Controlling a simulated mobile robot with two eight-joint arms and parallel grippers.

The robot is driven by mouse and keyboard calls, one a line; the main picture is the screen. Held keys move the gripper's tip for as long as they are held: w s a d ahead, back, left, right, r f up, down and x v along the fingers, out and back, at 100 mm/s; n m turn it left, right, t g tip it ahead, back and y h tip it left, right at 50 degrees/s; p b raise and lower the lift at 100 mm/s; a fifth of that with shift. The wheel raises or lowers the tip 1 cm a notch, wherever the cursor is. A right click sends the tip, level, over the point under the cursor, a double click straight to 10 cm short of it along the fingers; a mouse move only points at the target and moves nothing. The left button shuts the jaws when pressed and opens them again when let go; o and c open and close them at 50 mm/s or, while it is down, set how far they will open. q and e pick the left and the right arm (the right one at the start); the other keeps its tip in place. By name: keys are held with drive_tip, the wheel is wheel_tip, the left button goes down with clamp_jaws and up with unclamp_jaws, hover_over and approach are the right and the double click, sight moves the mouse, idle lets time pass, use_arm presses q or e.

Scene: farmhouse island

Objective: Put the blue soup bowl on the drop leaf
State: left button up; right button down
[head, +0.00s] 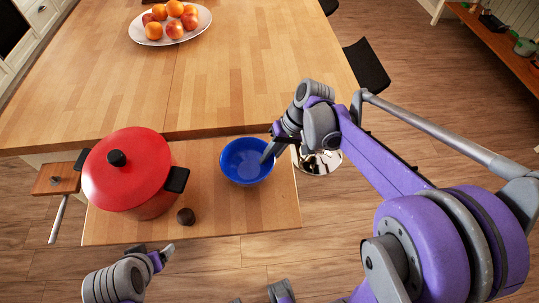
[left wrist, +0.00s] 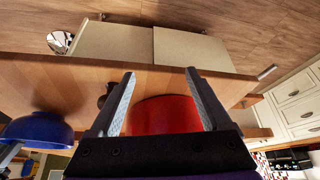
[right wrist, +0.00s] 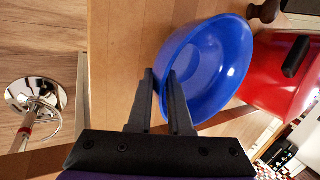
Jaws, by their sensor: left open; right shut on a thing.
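The blue soup bowl (head: 240,165) is upright over the drop leaf (head: 262,214), the lower wooden panel at the island's front. My right gripper (head: 269,153) is shut on the bowl's right rim; the right wrist view shows its fingers (right wrist: 163,85) on either side of the blue wall (right wrist: 222,65). In the left wrist view the bowl (left wrist: 37,128) is close to the wood, but I cannot tell whether it touches. My left gripper (head: 160,252) is open and empty in front of the leaf's front edge; its spread fingers (left wrist: 160,88) show in the left wrist view.
A red lidded pot (head: 127,172) stands on the leaf left of the bowl, with a small dark brown object (head: 185,216) beside it. A white plate of fruit (head: 200,32) is far back on the island top (head: 240,80). The leaf's front right is bare.

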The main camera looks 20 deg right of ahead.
use_arm(q)
drive_tip(key=shift+s+f, duration=0.1)
drive_tip(key=shift+f, duration=0.15)
use_arm(e)
drive_tip(key=shift+f, duration=0.35)
drive_tip(key=shift+c, duration=1)
unclamp_jaws()
use_arm(q)
drive_tip(key=shift+r, duration=0.1)
use_arm(e)
drive_tip(key=shift+r, duration=0.15)
drive_tip(key=shift+r+p, duration=1.95)
drive_tip(key=shift+r, duration=1.55)
wheel_tip(320, 180, up, 7)
drive_tip(key=p, duration=0.3)
use_arm(q)
drive_tip(key=w+r+t, duration=0.1)
drive_tip(key=w+r, duration=0.3)
drive_tip(key=r, duration=0.6)
drive_tip(key=shift+w+r, duration=0.3)
drive_tip(key=shift+w, duration=0.1)
use_arm(e)
drive_tip(key=s+a, duration=0.4)
drive_tip(key=s, duration=1.1)
drive_tip(key=shift+s+a, duration=0.2)
drive_tip(key=shift+s, duration=0.05)
